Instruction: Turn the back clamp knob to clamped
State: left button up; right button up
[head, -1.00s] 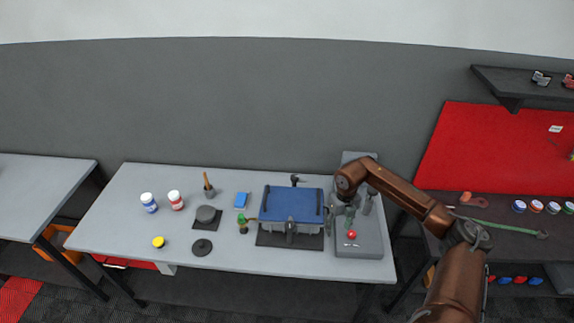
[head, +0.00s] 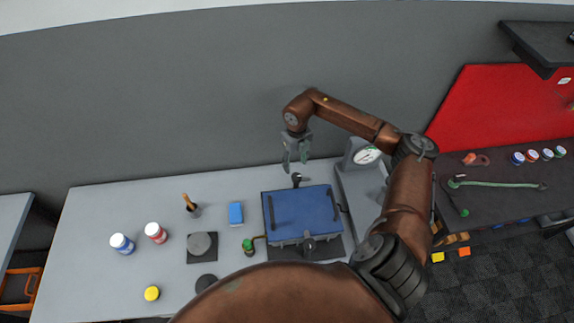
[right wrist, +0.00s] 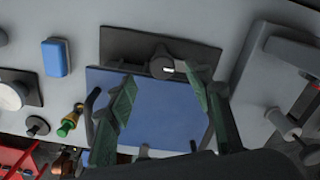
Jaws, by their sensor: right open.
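The back clamp knob (head: 297,179) is a small black knob at the rear edge of the blue-topped box (head: 288,212). In the right wrist view the back clamp knob (right wrist: 162,66) has a pale mark and lies between the finger directions. My right gripper (head: 295,163) is open and empty, pointing down above the knob, with no contact visible. Its two green-grey fingers (right wrist: 160,76) spread either side of the knob in the right wrist view. A front knob (head: 309,246) sits at the box's near edge. My left gripper is out of view.
A grey unit with a dial gauge (head: 367,155) stands right of the box. A green-topped fitting (head: 248,245) and blue block (head: 236,213) are to its left. Two bottles (head: 156,232) stand farther left. The wall is behind the table.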

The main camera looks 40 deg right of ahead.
aim_at(297, 176)
jog(key=s+f+p, duration=0.1)
jog(key=s+f, duration=0.1)
jog(key=f, duration=0.1)
jog(key=shift+s, duration=0.15)
jog(key=f, duration=0.1)
jog(key=w+f, duration=0.1)
jog(key=shift+w+f, duration=0.1)
jog(key=shift+f, duration=0.25)
jog(key=shift+w+f+p, duration=0.35)
jog(key=shift+f, duration=0.2)
jog(key=shift+s+f, duration=0.15)
jog(key=shift+s, duration=0.4)
jog(key=shift+w, duration=0.3)
jog(key=shift+c, duration=1.4)
jog(key=shift+s, duration=0.15)
jog(key=c, duration=0.9)
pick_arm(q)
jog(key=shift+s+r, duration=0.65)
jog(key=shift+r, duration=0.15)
